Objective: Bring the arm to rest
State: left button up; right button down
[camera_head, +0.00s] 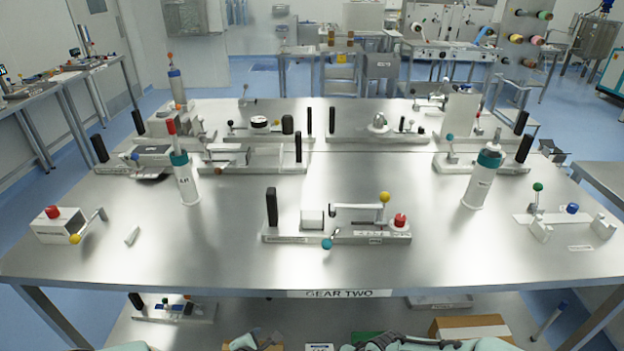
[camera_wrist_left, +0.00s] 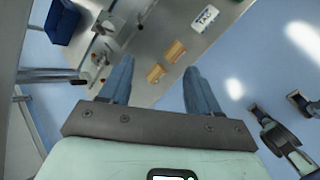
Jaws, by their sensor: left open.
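My left gripper (camera_wrist_left: 158,67) is open in the left wrist view. Its two blue-grey fingers stand wide apart with nothing between them, above a lower shelf and blue floor. In the head view only pieces of my arms show along the bottom edge, low in front of the bench. The dark parts there are cut off by the frame, so the fingers of my right gripper cannot be made out. No gripper is seen touching anything on the bench top.
The steel bench (camera_head: 130,240) labelled GEAR TWO carries several fixtures, including a central one with a yellow knob (camera_head: 384,197), and two upright bottles (camera_head: 185,183). A lower shelf holds a cardboard box (camera_head: 470,327).

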pick_arm(q)
jog(key=s+f+m+g, duration=0.3)
jog(key=s+f+m, duration=0.4)
jog(key=s+f, duration=0.35)
jog(key=s+d+f+m+g+h, duration=0.1)
jog(key=s+f+m+g, duration=0.35)
jog(key=s, duration=0.65)
jog(key=s+f+m+g+h, duration=0.1)
jog(key=s+f+m+g, duration=0.1)
jog(key=s+f+m, duration=0.7)
pick_arm(e)
jog(key=s+d+f+m+g, duration=0.1)
jog(key=s+d+f+g, duration=0.1)
jog(key=s+f, duration=1)
jog(key=s+d+f+g, duration=0.2)
jog(key=s+d+f, duration=0.1)
jog(key=s+f, duration=1)
pick_arm(q)
notch_tip(320, 180, up, 6)
jog(key=w+n+p, duration=0.1)
jog(key=p, duration=0.1)
jog(key=shift+p, duration=0.3)
pick_arm(e)
jog(key=w+r, duration=0.3)
jog(key=shift+r, duration=0.35)
pick_arm(q)
jog(key=shift+r, duration=0.1)
